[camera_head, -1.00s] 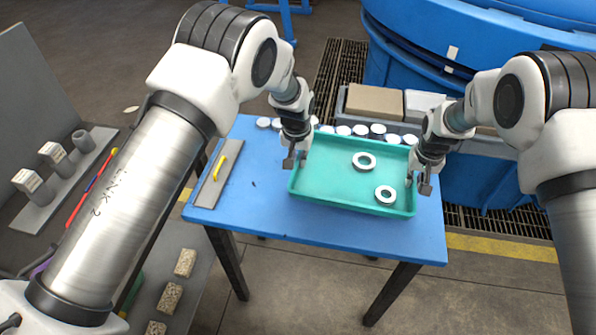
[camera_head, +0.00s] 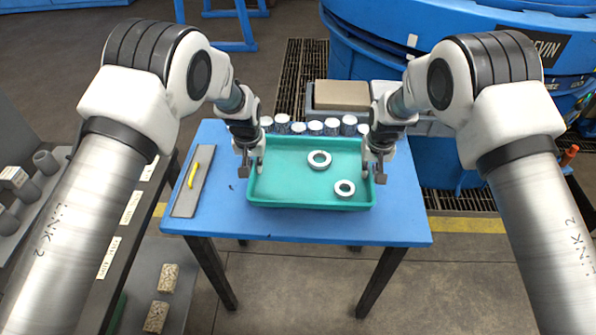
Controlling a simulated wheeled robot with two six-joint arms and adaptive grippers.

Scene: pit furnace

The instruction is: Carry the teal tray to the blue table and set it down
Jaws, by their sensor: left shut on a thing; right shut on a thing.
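The teal tray (camera_head: 285,190) is over the middle of the blue table (camera_head: 400,215); I cannot tell whether it rests on the top or hangs just above it. Two white rings lie in the tray, one ring (camera_head: 319,152) near its middle and another ring (camera_head: 336,191) near its front right. My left gripper (camera_head: 249,170) is shut on the tray's left rim. My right gripper (camera_head: 378,172) is shut on the tray's right rim. The arms partly hide the tray's far corners.
A grey plate with a yellow handle (camera_head: 194,174) lies left of the tray. Several white-topped cylinders (camera_head: 315,127) stand in a row behind it. A grey bin with a tan box (camera_head: 342,94) and a large blue furnace (camera_head: 360,45) are beyond. The table's front strip is clear.

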